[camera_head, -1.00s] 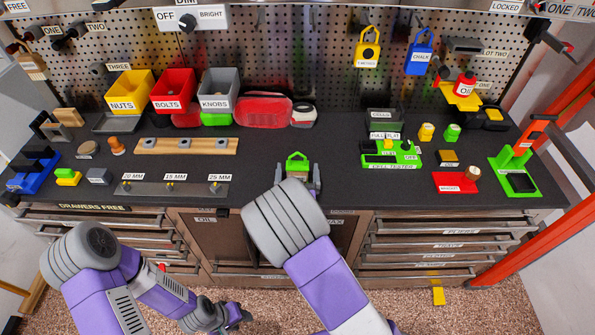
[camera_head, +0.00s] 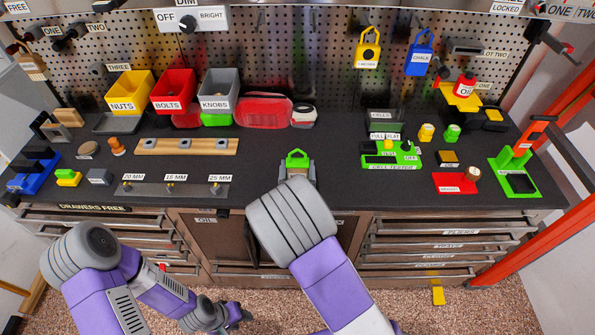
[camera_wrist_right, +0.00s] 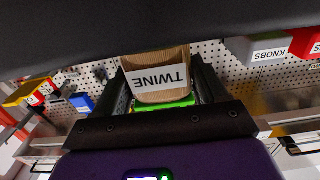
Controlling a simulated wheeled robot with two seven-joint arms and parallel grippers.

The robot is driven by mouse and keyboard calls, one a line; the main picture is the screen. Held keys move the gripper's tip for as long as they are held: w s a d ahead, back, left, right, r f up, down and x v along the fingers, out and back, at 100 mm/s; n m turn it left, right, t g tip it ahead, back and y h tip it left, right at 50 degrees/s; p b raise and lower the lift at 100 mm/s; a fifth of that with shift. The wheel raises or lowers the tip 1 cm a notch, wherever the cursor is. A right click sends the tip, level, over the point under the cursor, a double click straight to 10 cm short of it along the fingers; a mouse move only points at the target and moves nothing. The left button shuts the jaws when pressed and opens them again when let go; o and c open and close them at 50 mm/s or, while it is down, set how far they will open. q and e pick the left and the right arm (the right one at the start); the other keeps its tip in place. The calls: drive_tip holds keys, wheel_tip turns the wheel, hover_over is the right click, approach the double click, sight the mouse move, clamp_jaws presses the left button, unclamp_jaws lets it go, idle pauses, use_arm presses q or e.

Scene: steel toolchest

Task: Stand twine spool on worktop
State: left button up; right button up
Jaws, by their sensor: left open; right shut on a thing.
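My right gripper (camera_head: 297,170) is at the front middle of the dark worktop (camera_head: 255,175), partly hidden behind my own forearm. In the right wrist view it is shut on the twine spool (camera_wrist_right: 160,92), a tan body with a white TWINE label that reads upside down there. A green part (camera_wrist_right: 165,108) shows at the spool's edge, and a green piece (camera_head: 297,156) shows between the fingers in the head view. I cannot tell whether the spool touches the worktop. My left gripper (camera_head: 232,318) is open and empty, low in front of the drawers.
A wooden strip (camera_head: 187,146) and a grey socket rail (camera_head: 172,188) lie left of the right gripper. A green cell tester (camera_head: 392,160) stands to its right. A red bag (camera_head: 263,112) lies behind. Bare worktop lies on both sides of the gripper.

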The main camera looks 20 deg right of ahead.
sight(305, 156)
wheel_tip(305, 156, up, 9)
drive_tip(key=shift+f+p, duration=0.2)
drive_tip(key=shift+p, duration=0.85)
drive_tip(key=shift+w+d+f+n+y, duration=0.1)
drive_tip(key=shift+d+f+n+y, duration=0.9)
drive_tip(key=shift+y, duration=0.4)
drive_tip(key=shift+s+f+n+t+y, duration=0.15)
drive_tip(key=shift+f+n+y, duration=0.2)
drive_tip(key=shift+y, duration=0.2)
drive_tip(key=shift+s+f+n+t+y, duration=0.15)
drive_tip(key=shift+f+n+y, duration=0.1)
drive_tip(key=shift+f+y, duration=0.25)
drive_tip(key=shift+r, duration=0.1)
